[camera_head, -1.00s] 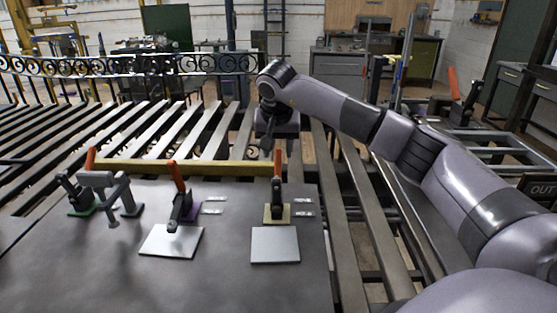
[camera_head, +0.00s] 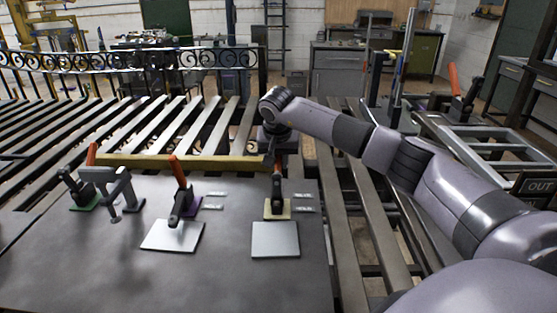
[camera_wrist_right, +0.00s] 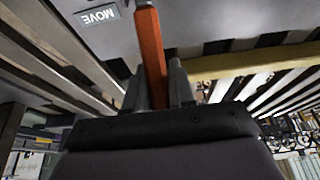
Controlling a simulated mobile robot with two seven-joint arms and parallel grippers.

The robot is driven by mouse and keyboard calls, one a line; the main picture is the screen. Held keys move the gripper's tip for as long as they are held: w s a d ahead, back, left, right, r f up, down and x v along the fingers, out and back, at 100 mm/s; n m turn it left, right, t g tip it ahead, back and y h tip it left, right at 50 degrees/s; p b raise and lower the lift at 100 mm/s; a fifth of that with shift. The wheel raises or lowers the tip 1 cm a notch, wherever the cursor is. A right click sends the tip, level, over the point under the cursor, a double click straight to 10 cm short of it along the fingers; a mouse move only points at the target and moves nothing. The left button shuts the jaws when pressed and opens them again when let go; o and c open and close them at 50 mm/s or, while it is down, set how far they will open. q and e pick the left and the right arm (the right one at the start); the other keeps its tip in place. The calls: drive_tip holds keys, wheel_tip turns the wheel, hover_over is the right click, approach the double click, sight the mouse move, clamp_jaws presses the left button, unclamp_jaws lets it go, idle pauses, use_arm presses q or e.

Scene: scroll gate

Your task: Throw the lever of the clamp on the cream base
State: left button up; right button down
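The clamp on the cream base (camera_head: 277,210) stands on the grey table behind a pale square plate. Its dark body is upright. In the right wrist view its orange lever (camera_wrist_right: 152,55) stands between the two grey fingers of my right gripper (camera_wrist_right: 160,85). The lever overlaps the left finger there, and I cannot tell if the fingers press on it. In the head view my right gripper (camera_head: 270,152) is just above this clamp and hides most of the lever. My left gripper is not in view.
A clamp on a purple base (camera_head: 182,205) with an orange lever stands to the left, by another pale plate (camera_head: 172,236). Further left are a green-based clamp (camera_head: 78,190) and a grey bracket (camera_head: 112,185). A yellowish bar (camera_head: 190,162) runs along the table's back edge.

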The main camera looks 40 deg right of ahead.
sight(278, 159)
drive_tip(key=shift+r, duration=0.1)
drive_tip(key=shift+s+a+r+t+h, duration=0.25)
drive_tip(key=shift+s+r+t+h, duration=0.1)
drive_tip(key=shift+t+h, duration=0.2)
drive_tip(key=shift+s+a+r+t+h+b, duration=0.25)
drive_tip(key=shift+t+h+b, duration=0.1)
drive_tip(key=shift+t+b, duration=0.15)
drive_tip(key=s+t+h+b, duration=0.1)
drive_tip(key=b, duration=0.1)
drive_tip(key=s+a+r+t+h+b, duration=0.1)
drive_tip(key=t+b, duration=0.1)
drive_tip(key=shift+a+r, duration=0.25)
drive_tip(key=shift+a, duration=0.05)
drive_tip(key=shift+a+r+h, duration=0.1)
drive_tip(key=shift+r+h, duration=0.1)
drive_tip(key=shift+h, duration=0.1)
drive_tip(key=c, duration=1)
unclamp_jaws()
drive_tip(key=shift+c, duration=0.2)
